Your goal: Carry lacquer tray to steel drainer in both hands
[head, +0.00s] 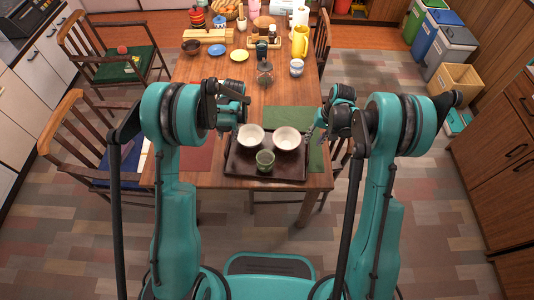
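The dark lacquer tray (238,170) lies flat on the near end of the wooden table (196,105). Two white bowls (250,137) stand side by side on its far half, and a green cup (265,161) stands nearer its front edge. My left gripper (235,122) is over the table by the tray's far left corner. My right gripper (312,132) is by the tray's far right corner. Both appear small and partly hidden by their own arms, so finger opening and contact with the tray are unclear. I see no steel drainer in this view.
A green placemat (289,117) and a reddish placemat (197,156) lie beside the tray. A glass-like jar (265,70), plates and a yellow pitcher (299,42) stand farther back. Wooden chairs (92,140) flank the table. Cabinets (497,140) line the right side.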

